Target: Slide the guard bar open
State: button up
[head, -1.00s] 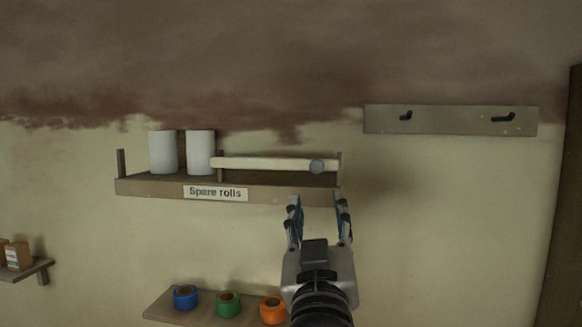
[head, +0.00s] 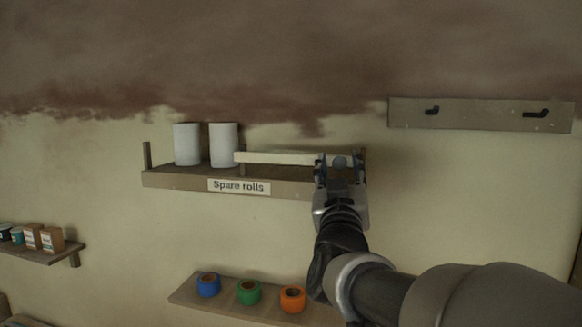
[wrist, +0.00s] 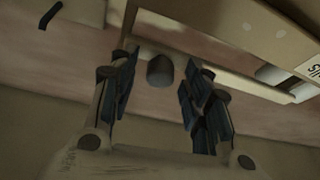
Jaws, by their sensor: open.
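The guard bar (head: 278,158) is a pale horizontal bar across the right part of the "Spare rolls" shelf (head: 165,180). Its round grey knob (head: 340,162) is at the right end. My gripper (head: 340,163) is open at that end, one finger to each side of the knob. In the wrist view the knob (wrist: 160,70) shows between the two open fingers (wrist: 158,90), apart from both. I cannot tell how deep the knob sits between them. The bar's right end is partly hidden by my gripper.
Two white rolls (head: 223,146) stand on the shelf left of the bar. A hook board (head: 480,115) is on the wall at right. Below, a shelf holds blue, green and orange tape rolls (head: 292,299). A small shelf with boxes (head: 52,239) is at lower left.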

jog(key=shift+c, duration=0.3)
grip_shut()
dwell(0.4)
